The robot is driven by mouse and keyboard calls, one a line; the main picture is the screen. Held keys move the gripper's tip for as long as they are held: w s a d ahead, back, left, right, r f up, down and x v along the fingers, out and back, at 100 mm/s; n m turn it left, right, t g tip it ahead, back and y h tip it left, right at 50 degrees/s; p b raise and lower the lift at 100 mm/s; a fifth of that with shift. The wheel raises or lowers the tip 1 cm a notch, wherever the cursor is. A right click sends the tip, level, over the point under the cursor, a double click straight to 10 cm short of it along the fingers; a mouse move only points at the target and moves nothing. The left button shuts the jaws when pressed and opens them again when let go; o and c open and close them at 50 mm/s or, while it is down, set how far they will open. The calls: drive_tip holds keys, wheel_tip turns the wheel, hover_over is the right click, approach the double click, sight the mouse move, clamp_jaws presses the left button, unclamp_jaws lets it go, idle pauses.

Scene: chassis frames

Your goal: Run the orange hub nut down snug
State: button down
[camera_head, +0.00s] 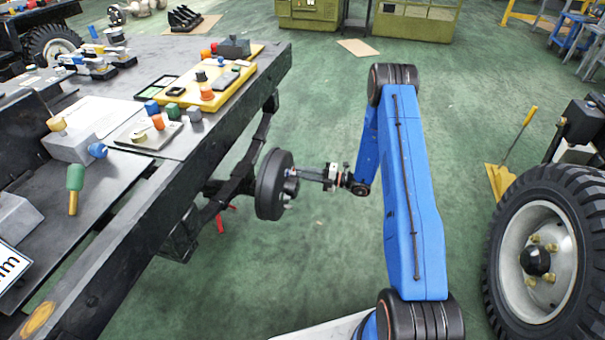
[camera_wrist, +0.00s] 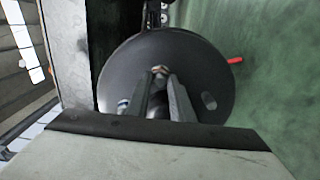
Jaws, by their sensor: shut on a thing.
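The dark round hub drum (camera_head: 270,186) is at the end of the axle under the chassis frame. In the wrist view the drum face (camera_wrist: 190,60) fills the middle. My gripper (camera_head: 295,173) reaches it from the right, fingers pointing at its face. In the wrist view my gripper (camera_wrist: 160,80) has its two fingers closed around a small brownish-orange nut (camera_wrist: 159,70) near the drum's centre. The fingers and my gripper body hide the lower part of the drum. I cannot tell how close the nut sits to the face.
A blue-tipped stud (camera_wrist: 122,104) and a pale stud (camera_wrist: 209,101) stand out from the drum beside my fingers. The chassis frame (camera_head: 130,235) runs along the left. A red part (camera_head: 220,223) is below the axle. A wheel (camera_head: 545,255) stands at right. Floor between is clear.

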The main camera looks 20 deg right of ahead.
drive_tip(key=c, duration=1.8)
unclamp_jaws()
drive_tip(key=shift+d, duration=0.15)
drive_tip(key=v, duration=1.7)
drive_tip(key=shift+s+d, duration=0.1)
drive_tip(key=shift+s, duration=0.1)
